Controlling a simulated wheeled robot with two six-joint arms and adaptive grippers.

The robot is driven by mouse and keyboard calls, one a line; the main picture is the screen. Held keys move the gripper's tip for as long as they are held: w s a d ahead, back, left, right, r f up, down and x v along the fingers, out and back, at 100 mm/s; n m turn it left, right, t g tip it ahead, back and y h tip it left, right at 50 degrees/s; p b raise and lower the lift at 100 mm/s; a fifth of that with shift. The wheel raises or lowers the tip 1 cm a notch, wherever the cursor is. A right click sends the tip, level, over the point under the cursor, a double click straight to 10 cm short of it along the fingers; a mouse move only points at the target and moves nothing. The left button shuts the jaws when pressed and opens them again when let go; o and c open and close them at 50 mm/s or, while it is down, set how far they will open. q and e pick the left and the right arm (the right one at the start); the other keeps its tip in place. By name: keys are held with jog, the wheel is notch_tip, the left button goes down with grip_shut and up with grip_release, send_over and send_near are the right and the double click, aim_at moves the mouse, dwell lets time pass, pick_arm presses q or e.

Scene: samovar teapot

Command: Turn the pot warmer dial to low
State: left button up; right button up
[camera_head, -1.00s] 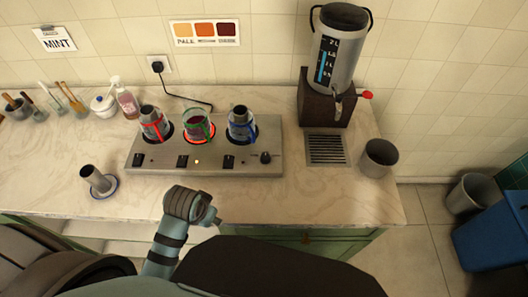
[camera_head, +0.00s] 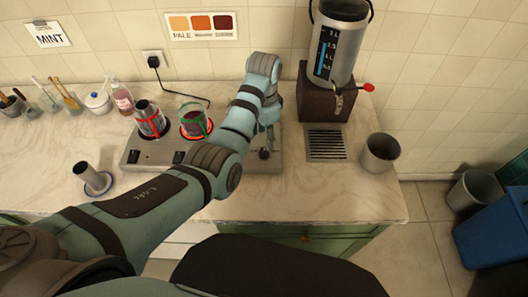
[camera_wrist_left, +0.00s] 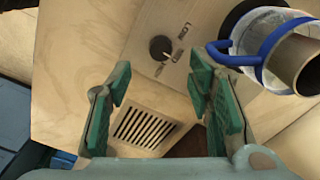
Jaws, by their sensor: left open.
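The pot warmer (camera_head: 157,160) is a long metal unit with switches along its front and glass pots on top. Its black dial (camera_head: 264,154) is at the right end of the front; it also shows in the left wrist view (camera_wrist_left: 160,48), with printed marks beside it. My left gripper (camera_head: 268,136) is over the right end of the warmer, just above the dial. In the left wrist view its green-padded fingers (camera_wrist_left: 160,78) are apart and empty, and the dial shows beyond the gap between them, apparently untouched. My right gripper is not in view.
A red-handled pot (camera_head: 150,120) and a green-handled pot (camera_head: 194,123) stand on the warmer. A blue-handled pot (camera_wrist_left: 272,48) is close to the right finger. A drain grille (camera_head: 326,144), an urn (camera_head: 340,45) and a metal cup (camera_head: 380,154) are to the right.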

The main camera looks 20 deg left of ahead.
aim_at(264, 152)
pick_arm(q)
notch_tip(264, 152, down, 7)
jog(key=shift+w+f+b, duration=0.1)
jog(key=shift+f+b, duration=0.1)
jog(key=shift+b, duration=0.45)
grip_shut()
